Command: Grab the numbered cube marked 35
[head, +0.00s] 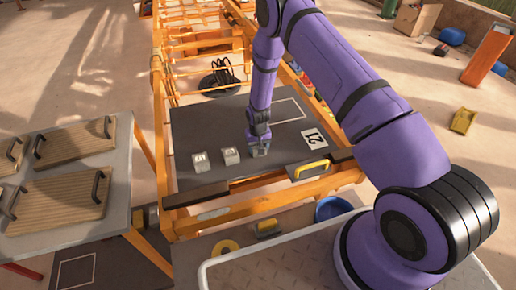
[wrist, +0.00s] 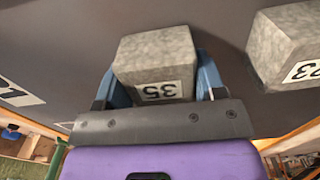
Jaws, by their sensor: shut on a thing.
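The grey stone-like cube marked 35 (wrist: 155,62) sits between the two blue fingers of my gripper (wrist: 155,85) in the wrist view, its number label facing the camera. My gripper is shut on it. In the head view my gripper (head: 259,146) is low over the dark table top (head: 200,125), and the cube there is mostly hidden by the fingers. I cannot tell whether the cube touches the table.
Two other grey cubes stand to the left, a near one (head: 230,156) and a farther one (head: 200,162). A cube marked 23 (wrist: 285,45) shows in the wrist view. A card marked 21 (head: 313,138) lies to the right. A side table (head: 120,190) with wooden boards stands left.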

